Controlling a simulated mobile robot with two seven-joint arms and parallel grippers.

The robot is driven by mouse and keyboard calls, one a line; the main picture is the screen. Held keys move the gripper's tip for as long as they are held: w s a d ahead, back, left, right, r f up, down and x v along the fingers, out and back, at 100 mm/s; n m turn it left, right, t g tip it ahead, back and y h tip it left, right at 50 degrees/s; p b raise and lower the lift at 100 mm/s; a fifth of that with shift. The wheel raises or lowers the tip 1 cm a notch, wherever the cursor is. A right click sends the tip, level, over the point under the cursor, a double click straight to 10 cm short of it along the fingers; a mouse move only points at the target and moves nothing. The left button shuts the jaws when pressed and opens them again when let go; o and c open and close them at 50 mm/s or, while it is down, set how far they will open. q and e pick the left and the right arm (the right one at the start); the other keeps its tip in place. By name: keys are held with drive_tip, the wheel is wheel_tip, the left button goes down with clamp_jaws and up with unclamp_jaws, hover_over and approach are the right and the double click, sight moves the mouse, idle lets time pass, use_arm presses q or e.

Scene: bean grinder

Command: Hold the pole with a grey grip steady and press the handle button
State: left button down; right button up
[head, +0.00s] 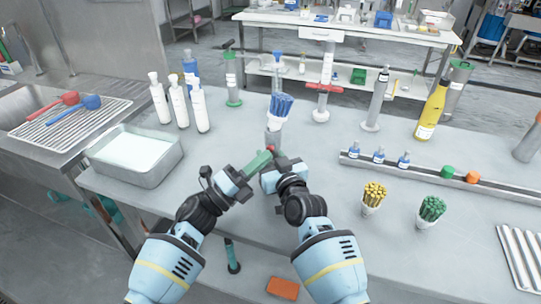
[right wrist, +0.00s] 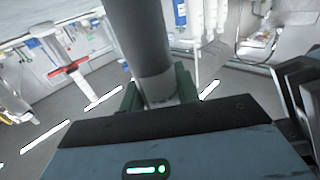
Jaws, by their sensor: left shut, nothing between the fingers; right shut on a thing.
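The pole with a grey grip (head: 273,138) stands about upright near the middle of the table in the head view. It also fills the upper middle of the right wrist view (right wrist: 142,45), as a dark grey cylinder with a lighter lower part. My right gripper (right wrist: 158,97) is shut on it, with a green finger on each side. A small red part, perhaps the handle button (head: 271,149), shows at the grip. My left gripper (head: 262,158) is shut and empty, its green fingers close beside the red part. I cannot tell whether they touch it.
A cup of blue sticks (head: 280,108) stands behind the pole. A metal tray (head: 165,178) and several white bottles (head: 201,112) are at the left. Cups of yellow sticks (head: 374,196) and green sticks (head: 431,209) are at the right.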

use_arm(q)
drive_tip(key=s+a, duration=0.1)
drive_tip(key=s, duration=0.4)
drive_tip(key=shift+s+a, duration=0.3)
drive_tip(key=shift+s, duration=0.1)
idle(0.6)
use_arm(e)
drive_tip(key=o, duration=1.1)
drive_tip(key=shift+o, duration=0.2)
drive_tip(key=v, duration=1.2)
drive_tip(key=shift+s, duration=0.1)
